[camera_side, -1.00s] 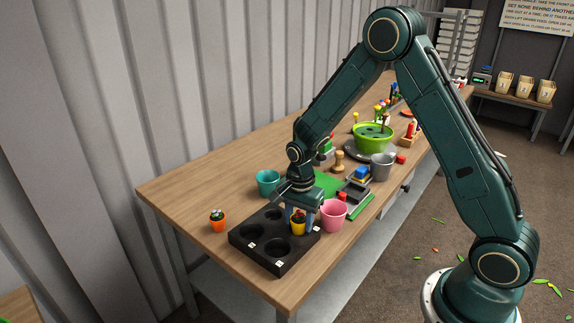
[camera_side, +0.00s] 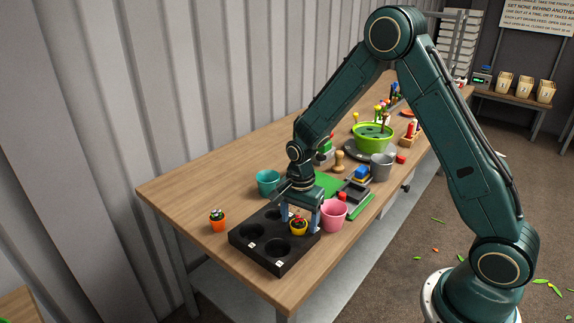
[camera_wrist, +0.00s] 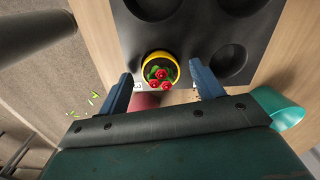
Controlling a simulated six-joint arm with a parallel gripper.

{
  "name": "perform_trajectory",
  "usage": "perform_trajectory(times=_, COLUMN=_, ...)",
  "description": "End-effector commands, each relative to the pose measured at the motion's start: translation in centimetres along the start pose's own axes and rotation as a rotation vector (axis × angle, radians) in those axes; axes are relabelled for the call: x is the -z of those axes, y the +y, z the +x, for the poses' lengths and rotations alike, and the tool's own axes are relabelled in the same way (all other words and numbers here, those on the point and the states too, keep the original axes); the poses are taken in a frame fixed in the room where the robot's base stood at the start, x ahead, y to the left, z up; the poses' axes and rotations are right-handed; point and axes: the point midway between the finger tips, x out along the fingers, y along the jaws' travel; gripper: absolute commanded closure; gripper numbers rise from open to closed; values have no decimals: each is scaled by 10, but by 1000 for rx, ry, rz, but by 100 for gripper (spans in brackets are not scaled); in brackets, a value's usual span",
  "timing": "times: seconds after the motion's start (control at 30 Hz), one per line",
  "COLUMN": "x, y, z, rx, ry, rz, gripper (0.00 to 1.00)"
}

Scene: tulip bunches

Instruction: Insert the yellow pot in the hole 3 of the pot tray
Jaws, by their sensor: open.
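I cannot read the number of that hole. In the wrist view the yellow pot (camera_wrist: 160,68) shows from above within the tray (camera_wrist: 196,22). My gripper (camera_side: 299,222) is open around the pot. In the wrist view my gripper's blue fingers (camera_wrist: 164,88) stand apart on either side, with gaps between them and the pot. The tray's other holes that show are empty.
A pink pot (camera_side: 333,215) stands close to the right of the tray and my gripper. A teal pot (camera_side: 268,182) is behind the tray. An orange pot with a cactus (camera_side: 218,220) stands to the left. The wooden table (camera_side: 190,186) is clear at the far left.

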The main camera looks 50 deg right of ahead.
Motion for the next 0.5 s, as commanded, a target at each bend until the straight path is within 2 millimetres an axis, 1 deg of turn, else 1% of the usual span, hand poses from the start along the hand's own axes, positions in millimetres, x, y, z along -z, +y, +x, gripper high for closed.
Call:
perform_trajectory(times=0.27, x=0, y=-1, z=-34, rx=5, ry=1, rz=0, gripper=34)
perform_trajectory(times=0.5, x=0, y=-1, z=-75, rx=8, ry=2, rz=0, gripper=34)
